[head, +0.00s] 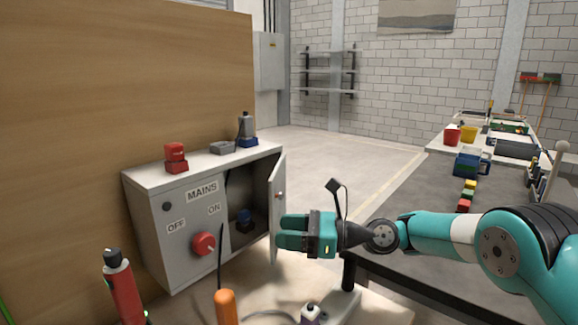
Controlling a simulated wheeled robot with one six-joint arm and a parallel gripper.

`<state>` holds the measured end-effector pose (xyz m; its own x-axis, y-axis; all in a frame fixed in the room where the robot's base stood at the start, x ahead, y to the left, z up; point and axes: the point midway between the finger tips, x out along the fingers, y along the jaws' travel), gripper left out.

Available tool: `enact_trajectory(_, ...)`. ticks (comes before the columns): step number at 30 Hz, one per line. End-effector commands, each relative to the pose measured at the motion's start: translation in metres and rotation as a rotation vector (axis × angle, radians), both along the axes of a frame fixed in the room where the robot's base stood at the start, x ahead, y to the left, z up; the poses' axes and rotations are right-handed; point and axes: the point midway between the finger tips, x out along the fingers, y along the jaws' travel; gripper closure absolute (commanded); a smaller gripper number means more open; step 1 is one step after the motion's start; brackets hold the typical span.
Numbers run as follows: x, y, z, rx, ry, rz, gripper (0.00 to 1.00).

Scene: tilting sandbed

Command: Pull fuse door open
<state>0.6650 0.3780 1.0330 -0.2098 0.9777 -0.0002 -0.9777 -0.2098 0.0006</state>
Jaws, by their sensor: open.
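The grey mains box (160,200) stands against the wooden panel. Its fuse door (277,225) is on the right side and stands swung out from the dark opening. A small reddish knob (279,195) is on the door. I cannot tell whether the fingers touch the door. Nothing shows between them.
A red switch (203,244) is on the box front. A red bottle (122,288) and an orange handle (226,307) stand in front. A dark workbench (425,185) with coloured blocks (467,195) lies to the right. The floor behind the box is clear.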

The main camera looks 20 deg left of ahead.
Motion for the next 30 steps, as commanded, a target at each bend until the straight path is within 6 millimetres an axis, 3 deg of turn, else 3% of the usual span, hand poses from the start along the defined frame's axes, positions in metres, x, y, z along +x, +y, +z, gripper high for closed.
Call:
enact_trajectory(18, -0.001, 0.0, 0.151, 0.002, -0.005, 0.001, 0.48)
enact_trajectory(24, -0.001, 0.0, 0.182, 0.002, -0.003, 0.001, 0.48)
enact_trajectory(30, 0.0, 0.0, 0.19, 0.0, -0.001, 0.001, 0.48)
